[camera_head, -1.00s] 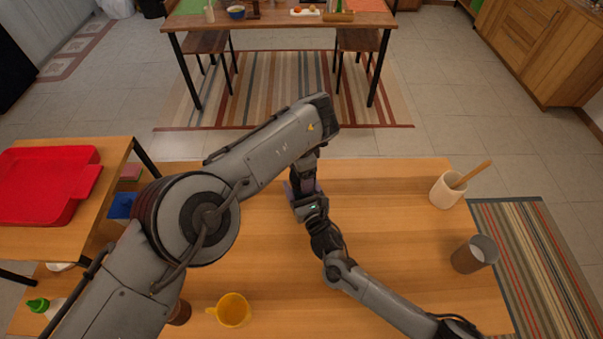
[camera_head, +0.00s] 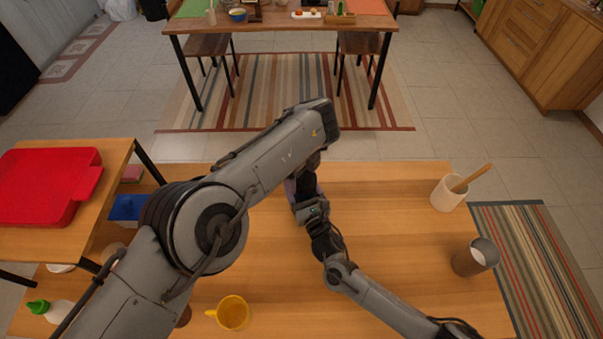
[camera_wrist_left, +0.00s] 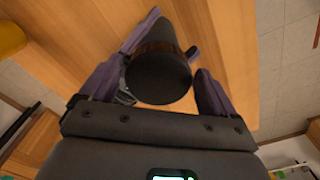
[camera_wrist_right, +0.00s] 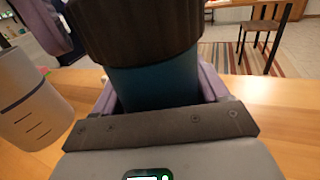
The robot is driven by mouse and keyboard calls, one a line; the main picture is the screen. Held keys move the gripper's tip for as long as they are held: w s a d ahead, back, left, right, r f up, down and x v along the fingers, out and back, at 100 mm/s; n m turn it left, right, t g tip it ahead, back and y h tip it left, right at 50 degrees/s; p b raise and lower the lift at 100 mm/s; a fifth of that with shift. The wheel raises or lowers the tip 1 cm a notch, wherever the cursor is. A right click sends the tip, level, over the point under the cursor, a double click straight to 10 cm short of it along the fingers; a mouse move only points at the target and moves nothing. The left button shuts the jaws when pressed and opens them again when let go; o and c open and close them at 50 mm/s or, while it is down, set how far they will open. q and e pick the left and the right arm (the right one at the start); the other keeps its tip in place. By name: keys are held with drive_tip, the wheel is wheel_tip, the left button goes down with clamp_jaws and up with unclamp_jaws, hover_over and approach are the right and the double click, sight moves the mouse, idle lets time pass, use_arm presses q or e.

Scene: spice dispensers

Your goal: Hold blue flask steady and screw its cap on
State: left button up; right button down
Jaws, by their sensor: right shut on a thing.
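The blue flask (camera_wrist_right: 155,85) stands between the fingers of my right gripper (camera_wrist_right: 160,98), which is shut on it. The dark ribbed cap (camera_wrist_right: 130,30) sits over the flask's top in the right wrist view; I cannot tell how tightly it is screwed on. In the left wrist view the cap (camera_wrist_left: 160,78) shows as a dark round top between the purple fingers of my left gripper (camera_wrist_left: 158,85). These fingers are open, with a visible gap on the right side. In the head view my left arm hides the flask and cap.
A white marked container (camera_wrist_right: 30,100) stands left of the flask in the right wrist view. On the table are a yellow mug (camera_head: 233,313), a cream holder with a wooden utensil (camera_head: 448,193) and a brownish cup (camera_head: 472,258). A red tray (camera_head: 45,190) lies on the left shelf.

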use_arm(q)
drive_tip(key=shift+o, duration=0.7)
drive_tip(key=shift+r, duration=2.25)
drive_tip(key=shift+c, duration=0.3)
